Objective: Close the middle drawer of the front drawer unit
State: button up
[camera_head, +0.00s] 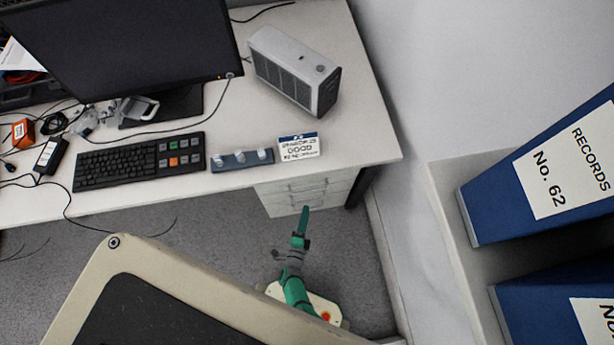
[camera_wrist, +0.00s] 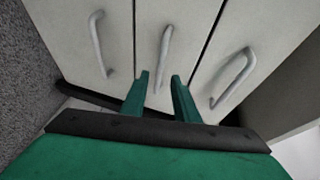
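The front drawer unit (camera_head: 272,202) is pale grey and stands under the desk's right end in the head view. In the wrist view three drawer fronts lie side by side, each with a metal bar handle. The middle drawer (camera_wrist: 182,14) has its handle (camera_wrist: 165,45) between my fingertips in the picture, with gaps to both fingers. How far the middle drawer stands out is hard to tell. My green gripper (camera_wrist: 160,76) is open, its fingers pointing at the middle front. In the head view my gripper (camera_head: 302,215) is just in front of the unit.
The desk (camera_head: 225,190) above holds a monitor (camera_head: 120,45), a keyboard (camera_head: 138,161), a grey box-shaped device (camera_head: 295,70) and a small sign (camera_head: 298,147). A wall (camera_head: 405,235) runs close on the right. Shelved blue binders (camera_head: 545,175) are at far right. Carpet (camera_head: 215,235) lies clear to the left.

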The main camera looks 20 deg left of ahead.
jog(key=shift+v, duration=2.75)
jog(key=s+d+r+n+h, duration=0.1)
jog(key=s+d+r+n, duration=0.2)
jog(key=r, duration=1.2)
jog(key=s+d+r+n+h, duration=0.1)
jog(key=s+d+r+n, duration=0.3)
jog(key=r, duration=1.1)
jog(key=s+d+r+n+h, duration=0.1)
jog(key=s+d+r+n, duration=0.2)
jog(key=r, duration=1.2)
jog(key=d+n, duration=0.2)
jog(key=n, duration=0.3)
jog(key=shift+s, duration=0.4)
